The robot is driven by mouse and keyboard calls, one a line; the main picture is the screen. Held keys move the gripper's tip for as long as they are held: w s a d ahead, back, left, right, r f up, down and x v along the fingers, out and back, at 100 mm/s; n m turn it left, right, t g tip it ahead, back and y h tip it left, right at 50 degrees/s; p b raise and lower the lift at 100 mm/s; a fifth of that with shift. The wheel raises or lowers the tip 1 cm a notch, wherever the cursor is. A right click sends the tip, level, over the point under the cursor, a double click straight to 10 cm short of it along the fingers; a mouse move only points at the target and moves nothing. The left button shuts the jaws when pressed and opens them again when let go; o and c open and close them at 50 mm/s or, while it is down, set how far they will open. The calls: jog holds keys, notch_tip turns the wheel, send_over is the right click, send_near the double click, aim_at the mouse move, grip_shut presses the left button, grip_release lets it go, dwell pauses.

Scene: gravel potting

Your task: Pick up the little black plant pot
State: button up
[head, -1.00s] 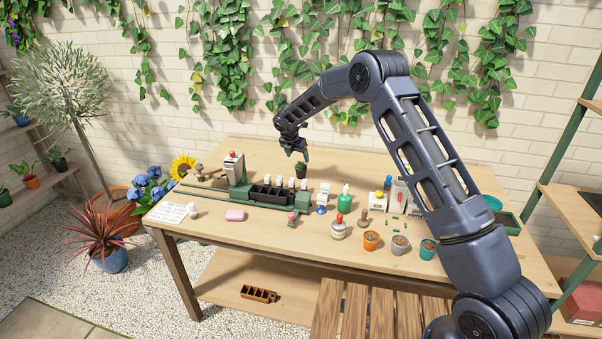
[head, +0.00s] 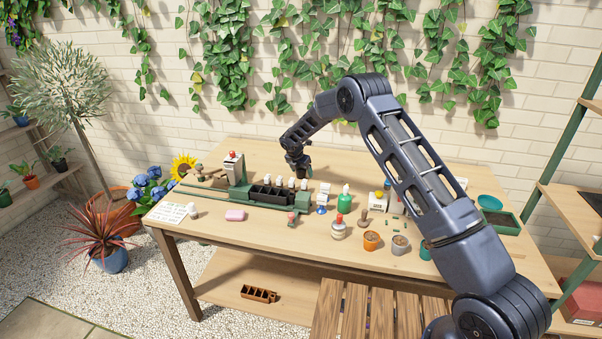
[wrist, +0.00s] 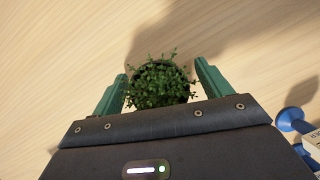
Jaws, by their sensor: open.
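The little black plant pot holds a bushy green plant (wrist: 158,84), which fills the space between my fingers in the wrist view. The foliage hides most of the pot there. In the head view my gripper (head: 300,170) covers the pot at the back of the table, behind the green rack. My gripper points down over the plant with its two green fingers apart, one on each side of the foliage. I cannot tell whether either finger touches the pot.
The green rack with black cells (head: 272,194) and several white-topped items stand just in front of my gripper. A green bottle (head: 344,198) and a blue-based item (head: 322,208) are to the right.

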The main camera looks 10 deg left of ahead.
jog(key=shift+f, duration=0.15)
jog(key=shift+c, duration=0.4)
jog(key=c, duration=1)
jog(key=shift+c, duration=0.2)
